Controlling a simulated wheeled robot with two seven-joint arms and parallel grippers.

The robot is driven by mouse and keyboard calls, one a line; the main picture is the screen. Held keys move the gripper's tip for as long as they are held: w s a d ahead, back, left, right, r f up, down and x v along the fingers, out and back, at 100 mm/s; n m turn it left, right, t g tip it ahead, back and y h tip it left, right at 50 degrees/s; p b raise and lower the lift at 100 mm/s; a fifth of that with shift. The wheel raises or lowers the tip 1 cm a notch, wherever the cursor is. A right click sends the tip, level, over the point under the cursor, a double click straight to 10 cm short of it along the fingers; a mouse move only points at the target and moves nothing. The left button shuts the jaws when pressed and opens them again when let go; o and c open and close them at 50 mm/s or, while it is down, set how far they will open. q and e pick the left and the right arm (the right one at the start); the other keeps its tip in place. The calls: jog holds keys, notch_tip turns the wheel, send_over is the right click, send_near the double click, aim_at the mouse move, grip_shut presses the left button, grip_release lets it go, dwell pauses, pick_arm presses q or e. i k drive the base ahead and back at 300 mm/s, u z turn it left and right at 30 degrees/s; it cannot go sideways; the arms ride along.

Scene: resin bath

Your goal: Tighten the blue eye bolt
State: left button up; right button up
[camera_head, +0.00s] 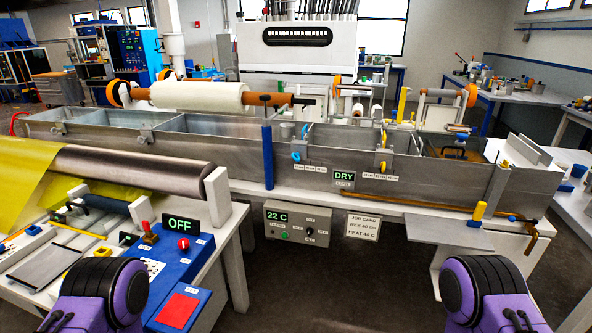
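A small blue eye bolt (296,156) shows as a ring at the front wall of the long grey metal trough (230,145), left of the DRY display. A second small blue piece (304,131) stands just behind and above it. Yellow eye bolts (383,167) sit in a similar place further right. How tight the blue eye bolt is cannot be told at this size. Only purple and black parts of my two arms show, at the bottom left and bottom right. Neither gripper is in view, and nothing of mine touches the trough.
A blue post (267,157) stands left of the blue eye bolt. A DRY display (344,176) and a 22 C control box (297,223) are on the front. A film roller (135,170) and blue OFF panel (185,255) fill the left. Open floor lies in the middle.

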aim_at(294, 154)
jog(key=z, duration=0.6)
jog(key=i, duration=0.4)
jog(key=z, duration=0.7)
jog(key=i, duration=0.85)
jog(key=u, duration=0.15)
